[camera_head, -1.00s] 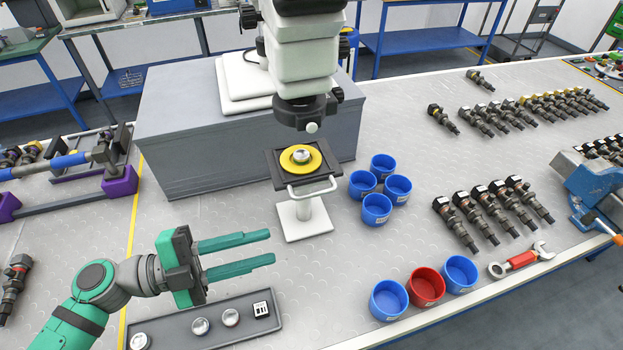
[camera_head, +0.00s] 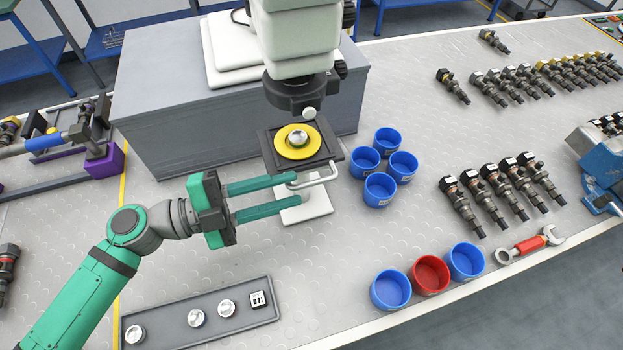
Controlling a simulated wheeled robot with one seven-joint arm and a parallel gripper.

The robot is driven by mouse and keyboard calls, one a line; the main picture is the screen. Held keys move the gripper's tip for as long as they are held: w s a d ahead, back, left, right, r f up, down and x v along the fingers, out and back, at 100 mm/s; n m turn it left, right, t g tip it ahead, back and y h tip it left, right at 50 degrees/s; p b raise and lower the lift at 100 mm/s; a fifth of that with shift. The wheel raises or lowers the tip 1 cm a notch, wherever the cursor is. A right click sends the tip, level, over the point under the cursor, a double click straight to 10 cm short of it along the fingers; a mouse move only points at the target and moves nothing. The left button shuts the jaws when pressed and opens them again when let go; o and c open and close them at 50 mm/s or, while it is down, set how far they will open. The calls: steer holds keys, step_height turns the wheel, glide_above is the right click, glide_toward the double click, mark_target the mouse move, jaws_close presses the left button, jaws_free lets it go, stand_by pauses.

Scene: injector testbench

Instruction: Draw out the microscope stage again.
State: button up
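The microscope (camera_head: 297,45) stands on a grey block at the back middle. Its dark square stage (camera_head: 334,154) sits under the lens and carries a yellow disc (camera_head: 313,150) with a silver round part (camera_head: 297,138) on it. A white bar handle (camera_head: 327,176) sticks out from the stage's front edge. My gripper (camera_head: 296,194) reaches in from the left with its two green fingers apart. The fingertips are close to the left end of the handle, over the white stand foot (camera_head: 316,211). I cannot tell whether they touch it.
Several blue cups (camera_head: 380,189) stand right of the stage. More blue cups and a red cup (camera_head: 430,275) stand near the front edge. A grey tray (camera_head: 170,334) with silver round parts lies below my arm. Injectors and a wrench (camera_head: 530,244) lie to the right.

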mark_target(334, 178)
steer(key=x, duration=0.5)
steer(key=shift+w+d, duration=0.15)
steer(key=shift+d, duration=0.15)
